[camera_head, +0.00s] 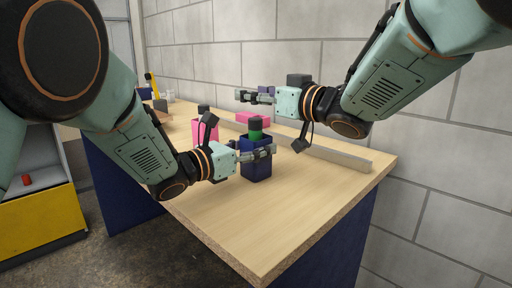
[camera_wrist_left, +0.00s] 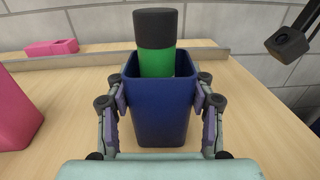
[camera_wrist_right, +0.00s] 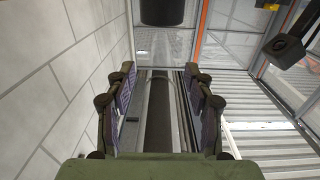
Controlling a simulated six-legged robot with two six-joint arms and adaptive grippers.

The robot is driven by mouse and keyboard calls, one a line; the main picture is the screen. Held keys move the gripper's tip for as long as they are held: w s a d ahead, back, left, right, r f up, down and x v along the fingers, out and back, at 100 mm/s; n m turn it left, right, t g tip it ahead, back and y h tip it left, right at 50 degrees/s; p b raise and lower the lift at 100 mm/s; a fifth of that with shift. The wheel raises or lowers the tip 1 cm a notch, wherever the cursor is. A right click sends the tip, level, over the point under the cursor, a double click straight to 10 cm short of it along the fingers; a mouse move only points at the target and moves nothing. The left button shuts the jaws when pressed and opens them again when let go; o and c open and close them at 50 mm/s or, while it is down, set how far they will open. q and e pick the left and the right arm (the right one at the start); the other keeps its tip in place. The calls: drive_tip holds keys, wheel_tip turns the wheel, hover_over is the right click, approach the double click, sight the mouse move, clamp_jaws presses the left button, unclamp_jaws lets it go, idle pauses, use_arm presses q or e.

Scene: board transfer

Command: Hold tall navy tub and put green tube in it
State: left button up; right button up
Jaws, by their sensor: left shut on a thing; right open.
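The tall navy tub (camera_head: 257,170) stands upright on the wooden table. My left gripper (camera_head: 259,153) is shut on it; in the left wrist view a finger presses each side of the tub (camera_wrist_left: 160,118). The green tube (camera_head: 255,132), with a dark cap, stands upright in the tub; the left wrist view shows the tube (camera_wrist_left: 155,62) rising above the rim, its lower part hidden by the tub walls. My right gripper (camera_head: 250,97) is open and empty, in the air above the tube and apart from it. The right wrist view shows nothing between its fingers (camera_wrist_right: 160,95).
A pink container (camera_head: 205,135) stands left of the tub, partly behind my left wrist. A low pink box (camera_head: 260,121) lies farther back. A pale ledge (camera_head: 340,156) runs along the table's back edge by the block wall. The table's front right is clear.

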drive_tip(key=v, duration=1.2)
drive_tip(key=shift+r, duration=0.1)
use_arm(q)
drive_tip(key=o, duration=1.2)
drive_tip(key=v, duration=1.2)
drive_tip(key=shift+d, duration=0.1)
